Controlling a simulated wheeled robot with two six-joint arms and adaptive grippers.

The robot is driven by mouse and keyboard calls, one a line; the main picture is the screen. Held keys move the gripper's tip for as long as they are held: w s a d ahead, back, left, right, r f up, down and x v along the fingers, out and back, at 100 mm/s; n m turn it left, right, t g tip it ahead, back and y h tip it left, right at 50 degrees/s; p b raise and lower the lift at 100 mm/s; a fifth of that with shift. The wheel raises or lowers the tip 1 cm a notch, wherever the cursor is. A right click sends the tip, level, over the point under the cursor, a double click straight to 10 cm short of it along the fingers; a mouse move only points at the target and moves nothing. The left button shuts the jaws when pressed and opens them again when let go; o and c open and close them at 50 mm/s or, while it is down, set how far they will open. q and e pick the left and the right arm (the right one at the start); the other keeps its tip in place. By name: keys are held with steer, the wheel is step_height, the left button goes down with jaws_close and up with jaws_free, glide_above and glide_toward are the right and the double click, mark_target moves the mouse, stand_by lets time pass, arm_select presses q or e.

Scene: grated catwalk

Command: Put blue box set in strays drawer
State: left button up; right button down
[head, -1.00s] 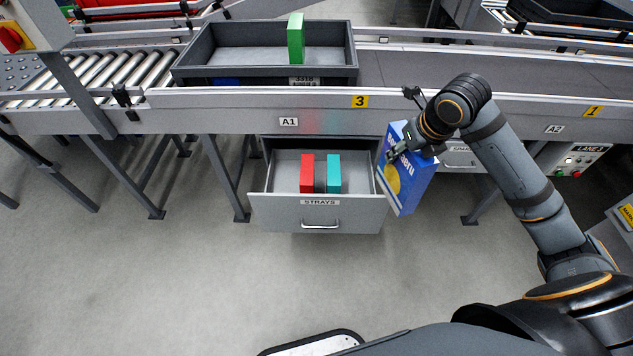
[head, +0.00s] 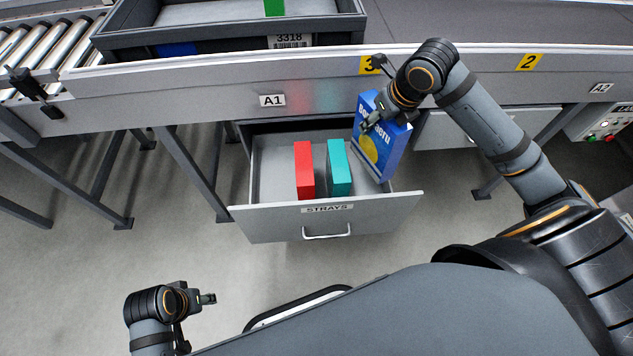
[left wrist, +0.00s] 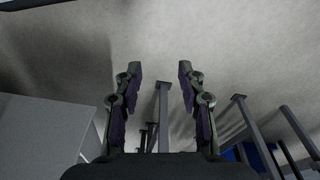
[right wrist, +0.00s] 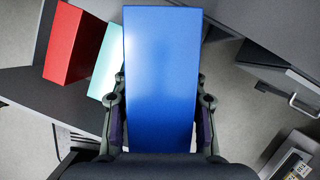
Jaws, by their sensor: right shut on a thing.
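The blue box set (head: 378,140) has white lettering and a yellow disc on its front. My right gripper (head: 372,118) is shut on its upper part and holds it upright, slightly tilted, at the right side of the strays drawer (head: 270,222). The box also fills the middle of the right wrist view (right wrist: 162,70). Whether its bottom touches the drawer floor cannot be told. The drawer is pulled open and labelled STRAYS. A red box (head: 304,170) and a teal box (head: 339,168) stand inside it. My left gripper (left wrist: 160,75) is open and empty, low at the left.
A grey tote (head: 230,47) with a green box (head: 274,7) stands on the conveyor above the drawer. A closed drawer (head: 455,130) is to the right. Table legs (head: 190,170) stand left of the drawer. The drawer's left part is free.

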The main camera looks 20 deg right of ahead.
mark_target(364, 155)
step_height(364, 155, down, 13)
steer(key=b, duration=0.5)
steer(key=shift+f, duration=0.6)
steer(key=shift+w+r, duration=0.25)
steer(key=shift+w, duration=0.05)
arm_select(q)
step_height(364, 155, down, 6)
steer(key=w+d+t+h, duration=0.1)
steer(key=w+d+t, duration=0.1)
steer(key=t, duration=0.1)
arm_select(e)
steer(key=shift+w+a+b, duration=0.1)
steer(key=shift+w+b, duration=0.2)
steer(key=shift+b, duration=0.05)
steer(key=shift+w+a+f+b, duration=0.15)
steer(key=shift+w+b, duration=0.3)
steer(key=shift+w, duration=0.7)
steer(key=shift+w+f+b, duration=0.2)
steer(key=shift+f+b, duration=0.15)
steer(key=shift+f, duration=0.05)
arm_select(q)
steer(key=w+r+t, duration=0.6)
steer(key=w+r, duration=0.1)
steer(key=w, duration=0.2)
steer(key=shift+w+a+r, duration=0.2)
steer(key=shift+w+a, duration=0.05)
steer(key=shift+w, duration=0.05)
